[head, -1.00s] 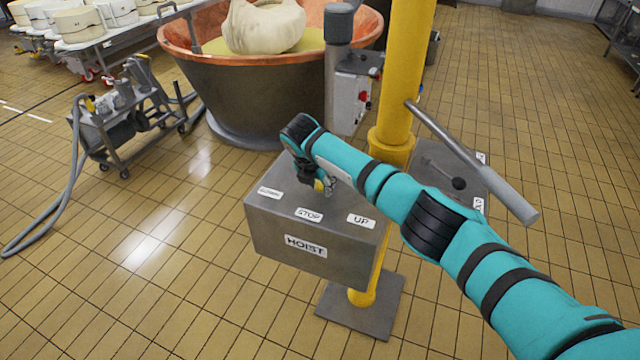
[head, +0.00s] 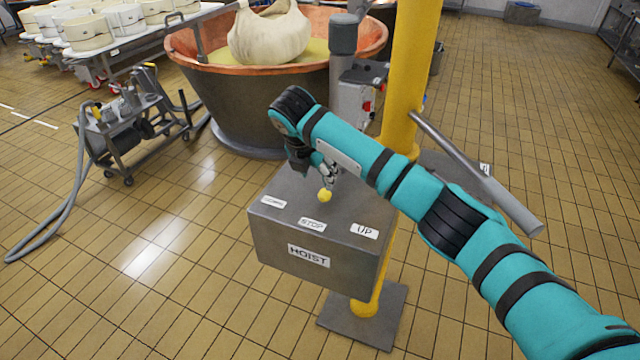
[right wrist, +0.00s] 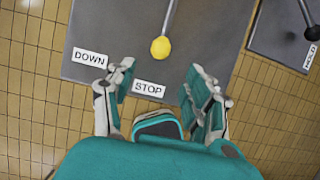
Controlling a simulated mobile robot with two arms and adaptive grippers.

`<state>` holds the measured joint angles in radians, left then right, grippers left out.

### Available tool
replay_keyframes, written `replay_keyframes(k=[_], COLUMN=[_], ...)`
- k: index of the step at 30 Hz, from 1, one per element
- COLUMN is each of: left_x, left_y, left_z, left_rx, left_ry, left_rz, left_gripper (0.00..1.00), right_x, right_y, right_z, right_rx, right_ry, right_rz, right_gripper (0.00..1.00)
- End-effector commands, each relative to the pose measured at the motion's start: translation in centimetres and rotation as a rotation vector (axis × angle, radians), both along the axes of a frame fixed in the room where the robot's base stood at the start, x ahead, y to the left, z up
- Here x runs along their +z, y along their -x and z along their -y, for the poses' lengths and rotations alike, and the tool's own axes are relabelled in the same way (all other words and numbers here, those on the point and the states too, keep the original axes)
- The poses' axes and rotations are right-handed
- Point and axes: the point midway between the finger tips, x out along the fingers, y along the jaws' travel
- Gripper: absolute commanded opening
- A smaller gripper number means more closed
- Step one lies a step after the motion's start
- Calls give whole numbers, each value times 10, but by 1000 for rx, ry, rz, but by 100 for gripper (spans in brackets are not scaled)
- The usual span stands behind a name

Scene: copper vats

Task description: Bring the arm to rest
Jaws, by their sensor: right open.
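My right gripper (head: 330,176) is above the grey hoist box (head: 290,240) and close to the lever's yellow knob (head: 324,195). In the right wrist view the gripper (right wrist: 160,80) is open, its fingers apart with nothing between them. There the knob (right wrist: 161,47) lies beyond the fingertips, clear of both, just past the STOP label (right wrist: 150,88). The DOWN label (right wrist: 90,58) is left of it. In the head view the UP label (head: 365,231) is at the box's right. My left gripper is not in view.
A yellow post (head: 405,80) stands right behind the box, with a grey bar (head: 480,175) sticking out beside my arm. A copper vat (head: 250,105) with a whitish bundle (head: 270,35) is behind. A pump trolley (head: 130,125) stands at left. The floor at front left is clear.

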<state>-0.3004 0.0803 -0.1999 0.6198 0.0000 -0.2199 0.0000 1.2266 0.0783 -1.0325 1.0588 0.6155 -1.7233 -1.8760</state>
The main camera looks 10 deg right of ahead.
Motion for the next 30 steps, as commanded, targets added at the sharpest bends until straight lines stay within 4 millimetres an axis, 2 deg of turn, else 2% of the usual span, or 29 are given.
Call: replay_keyframes(k=[6,20,23,25,30], left_x=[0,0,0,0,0], left_y=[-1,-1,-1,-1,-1], left_z=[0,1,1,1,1], left_rx=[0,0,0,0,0], left_ry=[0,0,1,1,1], left_rz=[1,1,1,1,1], left_gripper=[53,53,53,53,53], right_x=[16,15,-1,-25,-92], right_y=[6,7,16,31,91], right_z=[-4,-5,-12,-21,-48], right_rx=[1,-2,-23,-65,-296], right_ry=[1,-3,-38,-96,-328], right_rz=[-1,-2,-8,-17,-43], right_gripper=[53,53,53,53,53])
